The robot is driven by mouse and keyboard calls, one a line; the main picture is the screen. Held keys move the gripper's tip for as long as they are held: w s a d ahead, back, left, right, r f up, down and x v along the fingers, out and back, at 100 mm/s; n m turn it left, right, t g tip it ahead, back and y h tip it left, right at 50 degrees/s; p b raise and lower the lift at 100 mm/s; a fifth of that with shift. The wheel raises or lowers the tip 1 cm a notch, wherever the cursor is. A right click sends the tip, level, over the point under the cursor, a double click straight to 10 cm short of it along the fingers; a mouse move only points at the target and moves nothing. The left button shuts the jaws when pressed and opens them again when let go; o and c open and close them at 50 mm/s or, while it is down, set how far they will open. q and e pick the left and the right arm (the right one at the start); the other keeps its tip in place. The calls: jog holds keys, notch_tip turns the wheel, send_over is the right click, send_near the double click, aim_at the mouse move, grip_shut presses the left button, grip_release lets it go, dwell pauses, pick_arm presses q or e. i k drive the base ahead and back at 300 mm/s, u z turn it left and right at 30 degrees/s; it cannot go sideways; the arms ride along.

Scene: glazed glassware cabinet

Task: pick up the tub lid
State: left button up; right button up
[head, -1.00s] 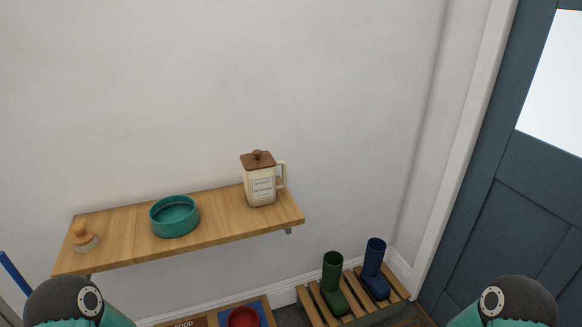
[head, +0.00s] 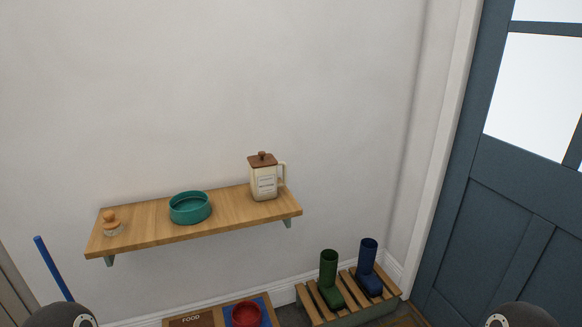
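A cream tub (head: 264,183) with a handle on its right side and a label on its front stands near the right end of a wooden wall shelf (head: 149,231). Its brown lid (head: 262,160), with a small knob on top, sits on the tub. Only dark rounded parts of my two arms show at the bottom left and bottom right corners. Neither gripper is in view, and both arms are well away from the shelf.
On the shelf are a teal bowl (head: 190,208) and a small jar with a wooden stopper (head: 111,223). A blue door (head: 500,210) stands right.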

aim_at(264, 159)
jog(key=u, duration=0.2)
jog(key=i, duration=0.8)
jog(key=z, duration=0.25)
jog(key=k, duration=0.7)
jog(key=u, duration=0.2)
jog(key=i, duration=0.95)
